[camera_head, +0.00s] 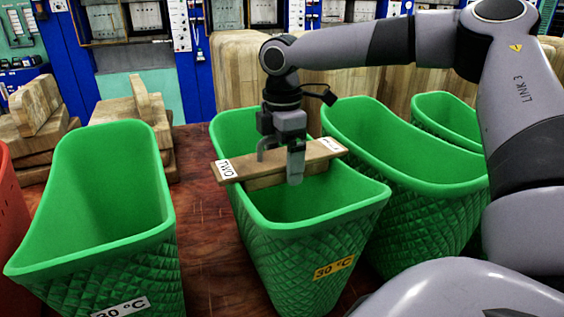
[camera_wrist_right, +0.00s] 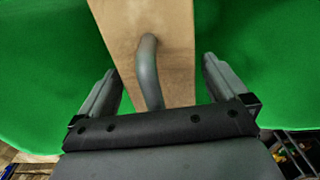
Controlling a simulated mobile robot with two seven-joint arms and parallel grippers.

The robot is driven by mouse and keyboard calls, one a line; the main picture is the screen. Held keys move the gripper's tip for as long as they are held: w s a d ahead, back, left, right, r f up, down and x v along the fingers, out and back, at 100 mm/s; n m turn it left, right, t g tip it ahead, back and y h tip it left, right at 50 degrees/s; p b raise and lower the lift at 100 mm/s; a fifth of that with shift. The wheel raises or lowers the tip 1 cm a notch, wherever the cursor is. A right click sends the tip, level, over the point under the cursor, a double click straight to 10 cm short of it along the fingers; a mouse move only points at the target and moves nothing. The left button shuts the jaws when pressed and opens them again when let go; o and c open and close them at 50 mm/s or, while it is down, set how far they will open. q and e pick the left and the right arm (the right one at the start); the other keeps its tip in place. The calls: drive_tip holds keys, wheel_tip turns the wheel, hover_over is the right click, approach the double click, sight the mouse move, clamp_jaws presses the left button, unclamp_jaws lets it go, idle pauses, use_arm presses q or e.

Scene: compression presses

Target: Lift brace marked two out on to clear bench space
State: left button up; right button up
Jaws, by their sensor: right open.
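The brace marked TWO (camera_head: 318,151) is a flat wooden bar with a white label at each end. It lies across the rim of the middle green basket (camera_head: 290,212). In the right wrist view, the brace (camera_wrist_right: 130,22) has a curved grey handle (camera_wrist_right: 148,72) rising from it. My right gripper (camera_head: 280,165) is open over the middle of the brace in the head view. In the wrist view, the right gripper's fingers (camera_wrist_right: 160,90) stand on either side of the handle, with gaps on both sides. My left gripper is out of view.
Green baskets stand at the left (camera_head: 105,190) and right (camera_head: 410,150) of the middle one. Reddish-brown bench (camera_head: 200,215) shows bare between the left and middle baskets. Wooden blocks (camera_head: 40,110) are stacked behind at the left. An orange-red container (camera_head: 12,210) is at the left edge.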

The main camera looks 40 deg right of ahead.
drive_tip(key=shift+c, duration=0.3)
drive_tip(key=c, duration=1.5)
drive_tip(key=shift+w, duration=0.1)
drive_tip(key=shift+r, duration=0.1)
wheel_tip(320, 180, up, 20)
